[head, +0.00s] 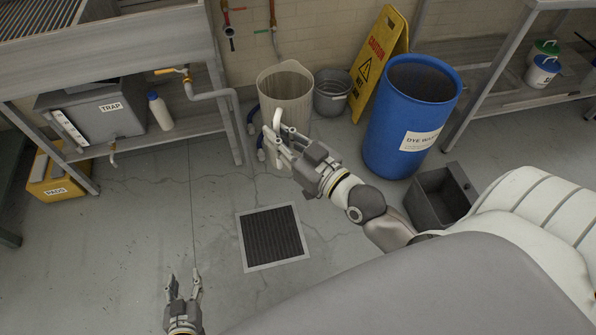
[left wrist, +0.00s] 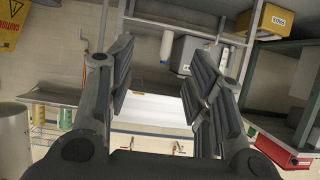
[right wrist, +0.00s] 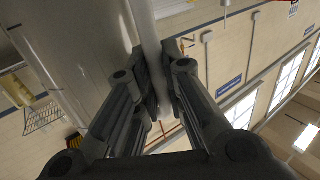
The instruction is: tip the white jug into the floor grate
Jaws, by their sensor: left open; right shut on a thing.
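The white jug (head: 287,88), a tall off-white vessel with an open top, is upright at the back, beyond the floor grate. My right gripper (head: 277,140) is shut on its handle (head: 277,122), on the jug's near side. The right wrist view shows the handle (right wrist: 149,40) between the fingers, with the jug's pale wall beside it. I cannot tell whether the jug's base touches the floor. The dark slatted floor grate (head: 272,236) lies in front of the jug, uncovered. My left gripper (head: 184,283) is open and empty, to the lower left of the grate.
A grey bucket (head: 332,92), a yellow caution sign (head: 379,58) and a blue drum (head: 408,115) stand right of the jug. A dark open bin (head: 440,195) sits by the drum. A bench with a grey trap box (head: 95,108) and white bottle (head: 160,111) is left. Floor around the grate is clear.

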